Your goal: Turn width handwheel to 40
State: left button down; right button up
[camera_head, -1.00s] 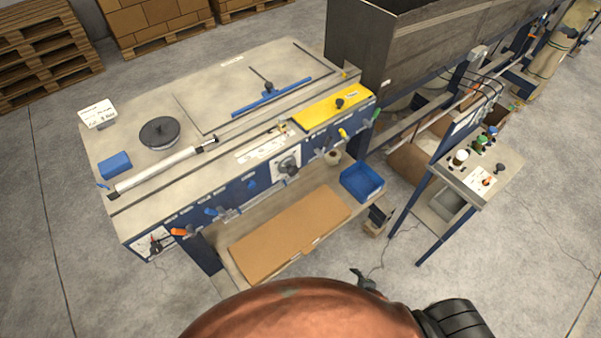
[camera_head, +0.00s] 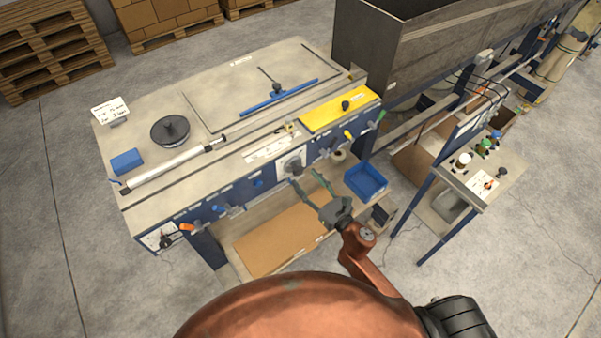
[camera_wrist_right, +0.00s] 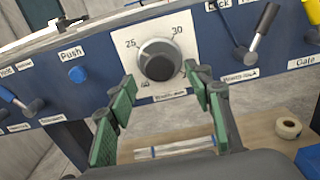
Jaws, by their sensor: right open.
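The width handwheel is a dark round knob on a pale square dial plate, on the blue front panel of the machine. It shows in the head view (camera_head: 292,167) and, larger, in the right wrist view (camera_wrist_right: 158,60). Numbers 25 and 30 can be read on the upper dial; the lower ones are partly hidden. My right gripper (camera_head: 309,183) is open in front of the handwheel, with its green-padded fingers (camera_wrist_right: 157,97) apart below and to either side of the knob, and nothing between them. The left gripper is not in view.
A blue push button (camera_wrist_right: 77,74) sits left of the dial, and a lever (camera_wrist_right: 262,35) stands to its right. Below are a shelf with a cardboard sheet (camera_head: 280,240), a blue bin (camera_head: 365,181) and a tape roll (camera_wrist_right: 288,128). A control stand (camera_head: 478,170) is at right.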

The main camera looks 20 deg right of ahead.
aim_at(299, 173)
jog(key=shift+x, duration=2)
jog(key=shift+c, duration=0.4)
jog(key=c, duration=1.1)
